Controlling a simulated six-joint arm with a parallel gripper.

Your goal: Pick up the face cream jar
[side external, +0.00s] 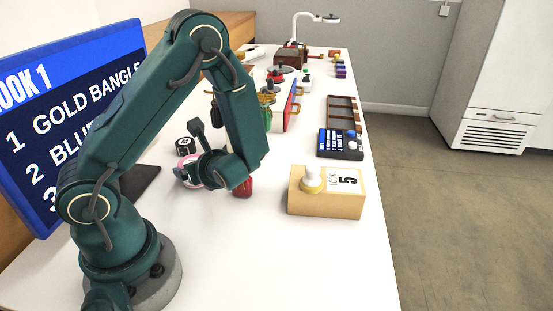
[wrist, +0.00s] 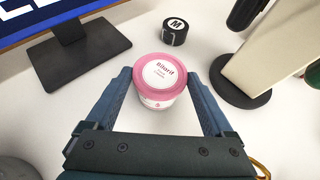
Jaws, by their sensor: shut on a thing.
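The face cream jar (wrist: 157,75) is a white jar with a pink-rimmed lid, its label facing up in the wrist view. It stands upright between the two fingers of my gripper (wrist: 159,78), which is shut on it. In the side external view the jar (side external: 185,162) shows as a pink and white patch, partly hidden by my gripper (side external: 188,174). It is low at the white table; I cannot tell whether its base touches the surface.
A small black container marked M (wrist: 174,32) stands just beyond the jar. A dark monitor stand (wrist: 80,55) is to the left, and a round black base (wrist: 240,88) to the right. A red object (side external: 245,187) and a wooden box marked 5 (side external: 330,200) stand further right.

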